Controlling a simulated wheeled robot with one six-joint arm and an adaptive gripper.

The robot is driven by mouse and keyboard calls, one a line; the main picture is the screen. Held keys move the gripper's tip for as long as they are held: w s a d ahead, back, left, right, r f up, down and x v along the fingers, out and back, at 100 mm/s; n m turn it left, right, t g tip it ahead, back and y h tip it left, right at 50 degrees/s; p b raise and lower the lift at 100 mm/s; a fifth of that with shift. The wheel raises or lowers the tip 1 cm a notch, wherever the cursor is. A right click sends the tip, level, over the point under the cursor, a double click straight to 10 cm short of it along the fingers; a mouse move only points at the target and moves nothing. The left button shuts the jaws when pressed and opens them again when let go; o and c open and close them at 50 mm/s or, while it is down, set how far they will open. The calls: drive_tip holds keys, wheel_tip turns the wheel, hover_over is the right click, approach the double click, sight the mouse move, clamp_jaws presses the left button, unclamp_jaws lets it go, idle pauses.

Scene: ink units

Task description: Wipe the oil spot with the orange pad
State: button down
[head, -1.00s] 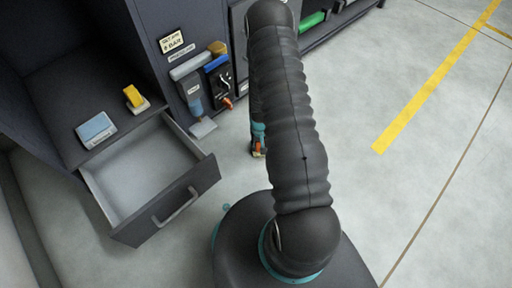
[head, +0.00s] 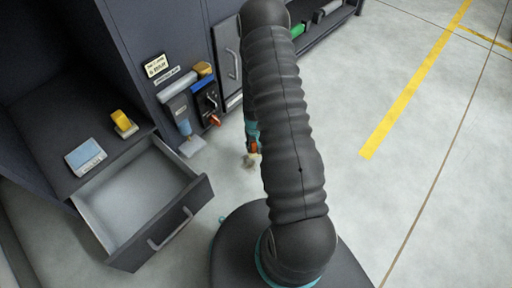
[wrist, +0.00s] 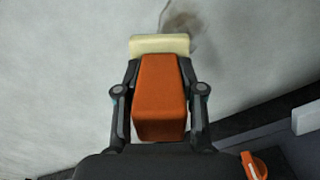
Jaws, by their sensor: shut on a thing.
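My gripper (wrist: 160,85) is shut on the orange pad (wrist: 161,100), an orange block with a cream strip at its far end. The oil spot (wrist: 186,22) is a brownish smear on the pale floor, just beyond and to the right of the cream strip in the wrist view. The strip's right end overlaps the spot's near edge in the picture; I cannot tell whether it touches the floor. In the head view the pad (head: 253,149) shows small beside my arm, which hides most of my gripper.
An open empty drawer (head: 140,190) juts from the dark cabinet at the left. A blue-grey box (head: 86,157) and a yellow item (head: 124,122) sit above it. Tools (head: 190,105) hang on the cabinet front. The floor right of my arm is clear, with a yellow line (head: 410,90).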

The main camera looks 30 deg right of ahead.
drive_tip(key=shift+r+p, duration=0.35)
drive_tip(key=shift+r, duration=0.7)
